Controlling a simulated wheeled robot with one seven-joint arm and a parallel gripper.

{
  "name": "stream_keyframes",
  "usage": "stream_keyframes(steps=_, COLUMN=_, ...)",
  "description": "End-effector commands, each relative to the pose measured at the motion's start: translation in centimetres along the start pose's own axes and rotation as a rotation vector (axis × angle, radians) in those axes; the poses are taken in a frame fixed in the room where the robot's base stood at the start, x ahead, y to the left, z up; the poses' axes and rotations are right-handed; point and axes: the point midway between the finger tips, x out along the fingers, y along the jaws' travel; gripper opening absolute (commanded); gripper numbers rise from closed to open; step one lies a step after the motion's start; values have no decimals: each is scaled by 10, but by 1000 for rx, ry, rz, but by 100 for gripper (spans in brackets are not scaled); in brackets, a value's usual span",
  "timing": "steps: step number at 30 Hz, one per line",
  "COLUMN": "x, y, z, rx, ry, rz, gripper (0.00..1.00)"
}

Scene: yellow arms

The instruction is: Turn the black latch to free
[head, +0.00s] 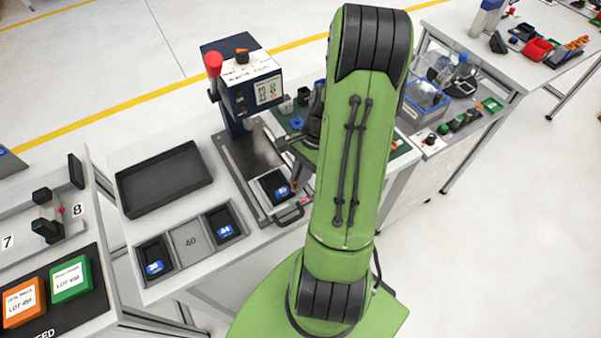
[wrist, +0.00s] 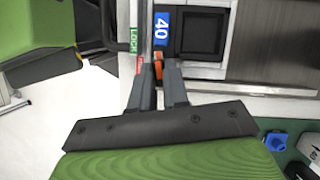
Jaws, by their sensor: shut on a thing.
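In the wrist view the two dark fingers of my gripper (wrist: 157,84) are close together, shut on the latch (wrist: 158,68). Only an orange part of the latch shows between the fingertips; its black body is mostly hidden by them.
A blue 40 tag (wrist: 161,28) and a dark square nest (wrist: 190,36) lie beyond the fingers. The press (head: 242,85) with a red knob stands behind the fixture. A black tray (head: 165,180) is at left. A blue part (wrist: 275,142) lies at lower right on green.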

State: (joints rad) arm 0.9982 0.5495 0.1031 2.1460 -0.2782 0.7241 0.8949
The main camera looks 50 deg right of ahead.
Motion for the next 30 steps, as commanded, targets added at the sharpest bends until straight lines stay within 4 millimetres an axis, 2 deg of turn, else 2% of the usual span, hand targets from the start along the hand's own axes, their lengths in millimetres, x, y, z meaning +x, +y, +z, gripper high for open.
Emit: stream_keyframes(steps=30, x=0, y=-6, z=3, rx=-886, ry=1, rz=368, gripper=0)
